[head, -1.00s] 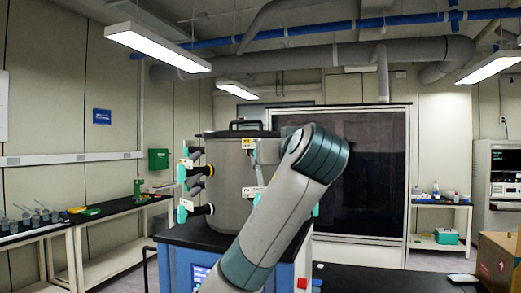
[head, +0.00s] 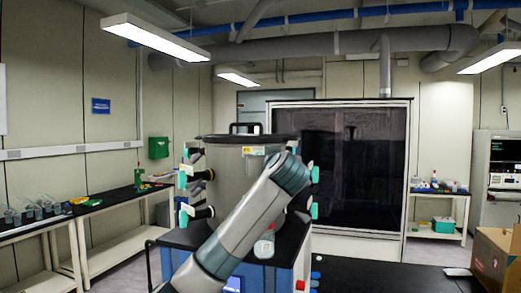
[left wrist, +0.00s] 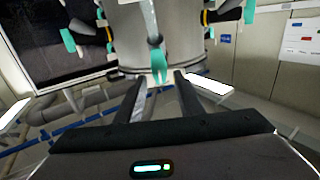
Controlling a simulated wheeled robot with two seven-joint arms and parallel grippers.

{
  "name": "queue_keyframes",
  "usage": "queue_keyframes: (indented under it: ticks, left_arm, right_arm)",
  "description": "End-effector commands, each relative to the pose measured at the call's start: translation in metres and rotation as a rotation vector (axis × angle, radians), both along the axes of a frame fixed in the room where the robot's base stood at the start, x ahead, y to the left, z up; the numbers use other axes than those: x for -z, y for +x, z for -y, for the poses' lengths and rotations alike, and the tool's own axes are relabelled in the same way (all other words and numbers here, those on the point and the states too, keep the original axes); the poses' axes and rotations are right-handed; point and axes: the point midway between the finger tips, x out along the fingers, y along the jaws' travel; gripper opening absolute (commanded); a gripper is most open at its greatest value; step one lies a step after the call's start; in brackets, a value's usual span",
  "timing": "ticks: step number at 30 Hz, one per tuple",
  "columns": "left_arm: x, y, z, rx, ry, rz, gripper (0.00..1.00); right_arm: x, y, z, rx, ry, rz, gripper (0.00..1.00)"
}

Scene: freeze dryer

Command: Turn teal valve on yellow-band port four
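The grey drum (head: 232,165) stands on a blue-sided cabinet, with black ports and teal valves around it. On its left side, a teal valve (head: 182,179) sits by a port with a yellow band (head: 211,174), and another teal valve (head: 183,218) is lower. My left arm crosses in front of the drum in the head view, where its gripper is hidden. In the left wrist view my left gripper (left wrist: 160,82) is open, with a teal valve (left wrist: 156,62) in line between its fingertips; contact is unclear. A yellow-banded port (left wrist: 205,18) is to its right. My right gripper is not visible.
A large dark-windowed enclosure (head: 340,170) stands behind the drum. A side bench (head: 110,205) with small items runs along the left wall. A cardboard box (head: 497,258) is at the lower right. A dark surface (head: 375,278) in front is mostly clear.

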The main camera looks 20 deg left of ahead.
Motion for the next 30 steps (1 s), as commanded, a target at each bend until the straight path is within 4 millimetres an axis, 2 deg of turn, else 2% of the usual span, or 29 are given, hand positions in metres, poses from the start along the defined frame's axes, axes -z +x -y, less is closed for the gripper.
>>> queue_keyframes:
  ticks: [1, 9, 20, 24, 30]
  left_arm:
    - [-0.004, 0.006, -0.004, -0.002, 0.000, -0.002, 0.34]
    - [-0.001, 0.025, -0.013, 0.000, 0.001, 0.000, 0.34]
    - [0.000, 0.027, -0.014, 0.001, 0.000, 0.000, 0.34]
    - [0.000, 0.027, -0.014, 0.000, 0.000, 0.000, 0.01]
    - [0.000, 0.026, -0.014, 0.001, 0.001, 0.000, 0.00]
  right_arm:
    - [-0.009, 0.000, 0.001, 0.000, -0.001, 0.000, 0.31]
    - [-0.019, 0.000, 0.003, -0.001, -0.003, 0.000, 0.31]
    - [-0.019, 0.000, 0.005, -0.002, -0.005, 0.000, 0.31]
    - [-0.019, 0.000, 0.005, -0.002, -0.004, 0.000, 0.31]
    - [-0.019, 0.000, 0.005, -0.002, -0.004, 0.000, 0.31]
